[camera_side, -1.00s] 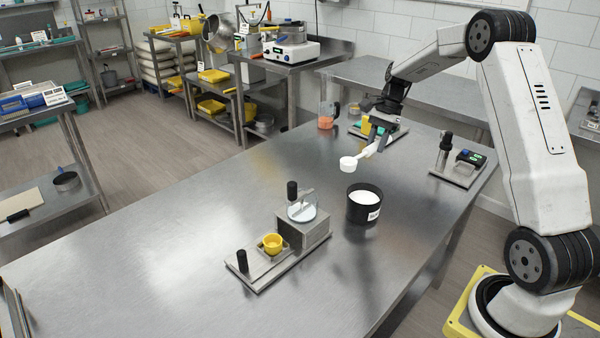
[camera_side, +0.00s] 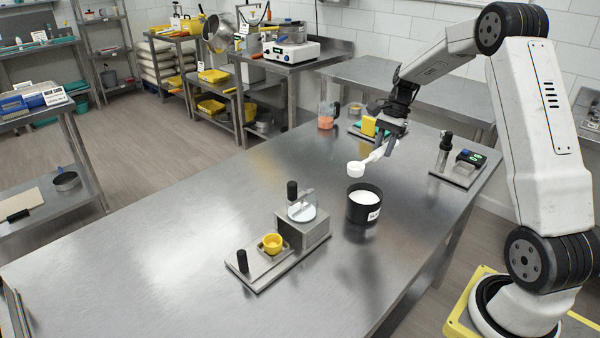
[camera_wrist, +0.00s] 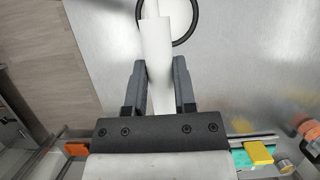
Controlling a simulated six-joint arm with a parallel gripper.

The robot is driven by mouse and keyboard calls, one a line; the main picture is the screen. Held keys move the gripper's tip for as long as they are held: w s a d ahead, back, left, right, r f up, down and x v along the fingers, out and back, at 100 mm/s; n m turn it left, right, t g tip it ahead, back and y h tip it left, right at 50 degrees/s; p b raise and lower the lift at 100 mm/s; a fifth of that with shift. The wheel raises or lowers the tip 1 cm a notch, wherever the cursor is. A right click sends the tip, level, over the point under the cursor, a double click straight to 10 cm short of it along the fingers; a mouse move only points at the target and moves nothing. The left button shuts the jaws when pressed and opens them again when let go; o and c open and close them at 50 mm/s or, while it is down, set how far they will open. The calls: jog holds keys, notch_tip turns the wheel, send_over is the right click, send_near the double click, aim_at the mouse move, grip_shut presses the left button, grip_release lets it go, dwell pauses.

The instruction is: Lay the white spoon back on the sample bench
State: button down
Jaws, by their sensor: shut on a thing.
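The white spoon (camera_side: 357,169) is held in the air above the steel bench (camera_side: 180,230), its scoop end pointing to the left in the side view. My gripper (camera_side: 386,143) is shut on the spoon's handle. In the wrist view the white handle (camera_wrist: 165,60) runs between the two dark fingers of my gripper (camera_wrist: 162,80). The scoop sits above and just behind a black tub (camera_side: 364,206) of white powder in the side view; I cannot tell the exact height gap.
A balance-like device (camera_side: 303,222) with a yellow cup (camera_side: 272,243) stands left of the tub. A jug with orange contents (camera_side: 326,116) and a yellow block (camera_side: 368,125) are behind. A device with a green display (camera_side: 470,157) is at right. The bench's left part is clear.

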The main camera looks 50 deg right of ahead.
jog(key=a+f, duration=0.5)
jog(key=a, duration=0.3)
send_over(352, 254)
jog(key=d, duration=0.1)
notch_tip(352, 254, down, 5)
jog(key=shift+f, duration=0.1)
jog(key=shift+f, duration=2.1)
jog(key=shift+f, duration=0.1)
jog(key=shift+f, duration=1.7)
jog(key=shift+f, duration=0.15)
